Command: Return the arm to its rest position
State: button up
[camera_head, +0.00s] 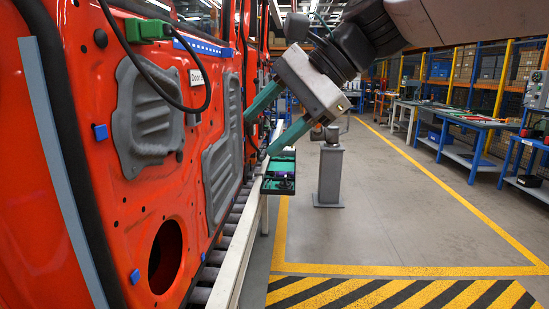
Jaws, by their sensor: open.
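My gripper (268,122) hangs from my arm at the upper middle of the head view. Its two teal fingers point down and to the left, spread apart, with nothing seen between them. The fingertips are close to the red door panel (120,208) in the picture; I cannot tell whether they touch it. My dark and grey arm comes in from the top right.
A black cable (160,85) loops from a green connector (147,29) on the door. A green-edged tray (279,173) sits by the conveyor rail (240,255). A grey post (329,175) stands beyond. The floor (400,215) right of it is clear, with workbenches (465,118) farther right.

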jog(key=s+d+f+n+h, duration=0.4)
jog(key=s+d+f, duration=0.4)
jog(key=d+f, duration=0.3)
jog(key=s+d+f+n+h, duration=0.4)
jog(key=s+d+f, duration=0.5)
jog(key=d, duration=0.7)
notch_tip(320, 180, down, 3)
jog(key=shift+s+f+n+h, duration=0.15)
jog(key=shift+n+h, duration=0.15)
jog(key=shift+h, duration=0.3)
